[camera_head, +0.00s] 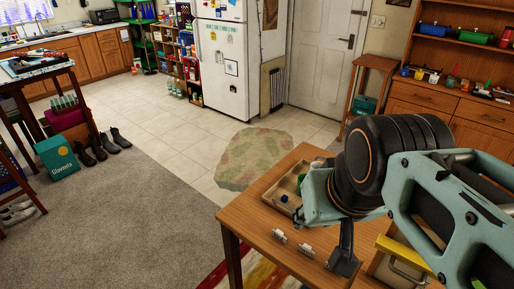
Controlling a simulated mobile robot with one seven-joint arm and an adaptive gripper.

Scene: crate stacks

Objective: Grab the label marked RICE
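Two small whitish pieces lie on the near wooden table: one label-like piece (278,237) and, to its right, another (306,250). Both are too small for any lettering to be read, so I cannot tell which, if either, is marked RICE. My gripper (343,262) reaches down at the right of these pieces, close to the right one. A dark finger part shows, but the rest is hidden by my arm. I cannot tell whether it is open or shut, and nothing is seen in it.
A shallow wooden tray (270,195) with small items, one green, sits at the table's back, partly behind my arm. A yellow handle (400,258) is at the right. The table's front left (247,232) is bare. A patterned rug (254,155) lies on the floor beyond.

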